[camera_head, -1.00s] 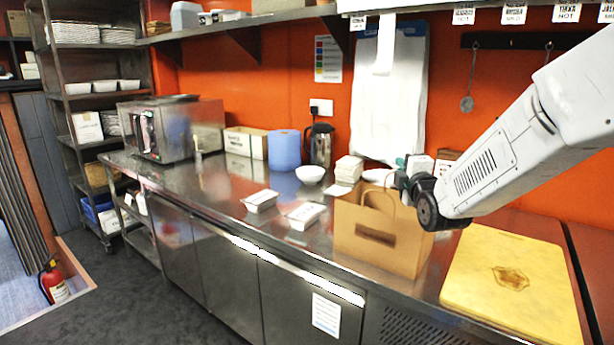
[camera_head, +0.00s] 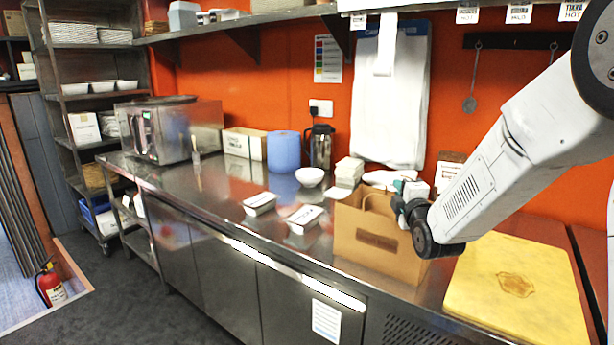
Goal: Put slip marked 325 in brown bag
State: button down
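The brown paper bag (camera_head: 345,228) with looped handles stands upright on the steel counter. My arm comes in from the right, and its wrist overlaps the bag's right upper edge. My gripper (camera_head: 402,208) is mostly hidden by the wrist; only a small dark part shows by the bag's top right, and its fingers cannot be made out. A long white paper strip (camera_head: 385,45) hangs from the shelf edge above the counter. No number 325 is readable on it or anywhere else, so I cannot tell which paper is the slip.
A yellow cutting board (camera_head: 515,285) lies right of the bag. Two lidded white containers (camera_head: 303,217) sit left of it, with a white bowl (camera_head: 309,177) and a steel jug (camera_head: 320,146) behind. White bags (camera_head: 388,105) hang on the wall. The counter's left front is clear.

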jog(key=c, duration=1.6)
grip_release()
jog(key=s, duration=0.7)
jog(key=shift+s+d+f, duration=0.3)
jog(key=shift+s+f, duration=0.05)
jog(key=shift+s, duration=0.05)
jog(key=s+d+m+g, duration=0.1)
jog(key=s+m+g, duration=0.8)
jog(key=s, duration=1)
jog(key=s+d+m+g+h, duration=0.1)
jog(key=s+m+g, duration=0.7)
jog(key=s, duration=1.1)
jog(key=shift+d+f+m+g, duration=0.25)
jog(key=shift+m+g, duration=0.15)
jog(key=shift+m, duration=0.5)
